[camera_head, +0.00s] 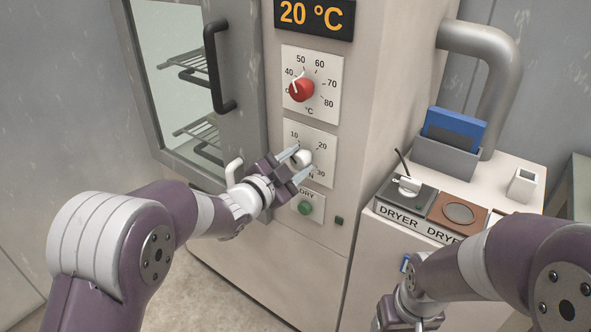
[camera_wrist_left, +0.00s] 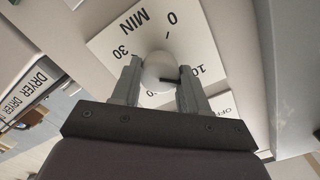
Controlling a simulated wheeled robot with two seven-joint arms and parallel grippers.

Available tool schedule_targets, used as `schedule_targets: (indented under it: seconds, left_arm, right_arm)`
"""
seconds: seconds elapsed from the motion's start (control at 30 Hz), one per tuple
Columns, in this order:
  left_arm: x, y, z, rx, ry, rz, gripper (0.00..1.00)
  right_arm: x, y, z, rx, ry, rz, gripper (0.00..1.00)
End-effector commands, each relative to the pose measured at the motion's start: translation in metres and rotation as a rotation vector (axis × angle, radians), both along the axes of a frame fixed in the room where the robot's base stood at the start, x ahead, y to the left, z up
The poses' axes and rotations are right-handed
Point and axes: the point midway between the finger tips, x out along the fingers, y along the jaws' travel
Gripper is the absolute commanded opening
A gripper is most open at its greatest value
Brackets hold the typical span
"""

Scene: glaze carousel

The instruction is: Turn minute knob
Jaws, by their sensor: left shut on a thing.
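The minute knob (camera_head: 303,158) is a white round knob on a white dial plate (camera_head: 326,144) marked 10, 20 and 30 in the head view. In the left wrist view the knob (camera_wrist_left: 158,70) sits between the two fingers, with a dark pointer mark on the side facing the 10. My left gripper (camera_head: 302,161) is shut on the knob, one finger on either side; it also shows in the left wrist view (camera_wrist_left: 160,82). The fingers hide part of the dial. My right gripper (camera_head: 402,315) is low at the bottom edge, partly cut off, its jaws unclear.
A red temperature knob (camera_head: 302,89) is above, under a 20 °C display (camera_head: 314,15). A green DRY button (camera_head: 305,208) is below. A black door handle (camera_head: 218,66) juts out at left. A side cabinet with dryer pads (camera_head: 407,197) and a blue item (camera_head: 455,129) stands at right.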

Motion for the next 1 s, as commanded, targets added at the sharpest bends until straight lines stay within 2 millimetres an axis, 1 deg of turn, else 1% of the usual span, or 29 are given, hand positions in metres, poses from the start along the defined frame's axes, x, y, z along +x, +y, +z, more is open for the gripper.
schedule_targets:
  seconds: [0.03,0.2,0.67,0.7,0.73,0.77,1.0]
  left_arm:
    - [-0.0002,-0.0004,-0.0017,0.011,-0.008,-0.001,0.14]
    - [-0.0003,-0.0004,-0.0008,0.036,-0.026,-0.001,0.14]
    - [-0.0004,-0.0005,-0.0003,0.044,-0.030,-0.001,0.14]
    - [-0.0004,-0.0005,-0.0003,0.044,-0.030,-0.001,0.57]
    - [-0.0004,-0.0005,-0.0003,0.044,-0.030,-0.001,0.67]
    - [-0.0003,-0.0004,-0.0003,0.044,-0.030,-0.001,0.69]
    - [-0.0004,-0.0002,-0.0002,0.043,-0.030,0.000,0.69]
  right_arm:
    - [0.0000,0.0000,-0.0034,0.000,0.000,0.000,0.72]
    - [0.0000,0.0000,-0.0058,0.000,0.000,0.000,0.72]
    - [0.0000,0.0000,-0.0060,0.000,0.000,0.000,0.72]
    - [0.0000,0.0000,-0.0060,0.000,0.000,0.000,0.72]
    - [0.0000,0.0000,-0.0060,0.000,0.000,0.000,0.72]
    - [0.0000,0.0000,-0.0060,0.000,0.000,0.000,0.72]
    - [0.0000,0.0000,-0.0060,0.000,0.000,0.000,0.72]
